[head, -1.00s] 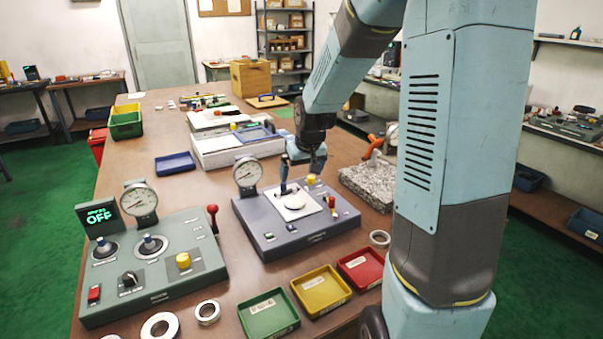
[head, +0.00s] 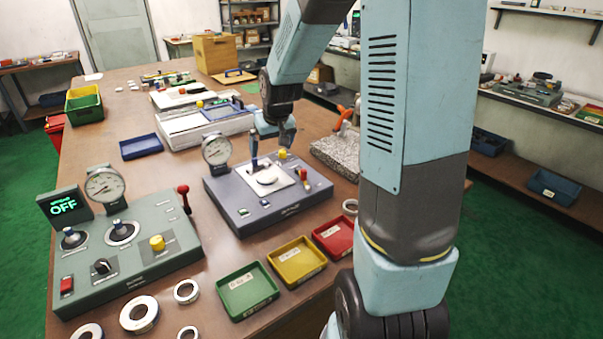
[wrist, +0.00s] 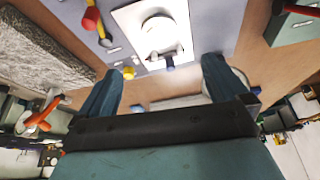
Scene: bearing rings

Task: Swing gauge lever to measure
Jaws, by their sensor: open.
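The blue-grey gauge station (head: 236,208) stands in the middle of the bench. It has a dial (head: 216,150) on a post, a white plate (head: 285,184) with a round disc (head: 266,180), and a red lever handle (head: 303,175) at its right. A yellow knob (head: 282,154) sits at its back edge. In the wrist view the red handle (wrist: 91,19) and yellow knob (wrist: 128,73) show left of the white plate (wrist: 127,20). My gripper (head: 272,146) is open over the back of this station, its fingers (wrist: 158,78) apart and holding nothing. Whether a finger touches anything cannot be told.
A green-grey station (head: 125,250) with an OFF display (head: 63,207) stands at left. Green (head: 247,290), yellow (head: 297,262) and red (head: 333,237) trays and several metal rings (head: 138,314) lie in front. A granite block (head: 335,155) is right of the gauge station.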

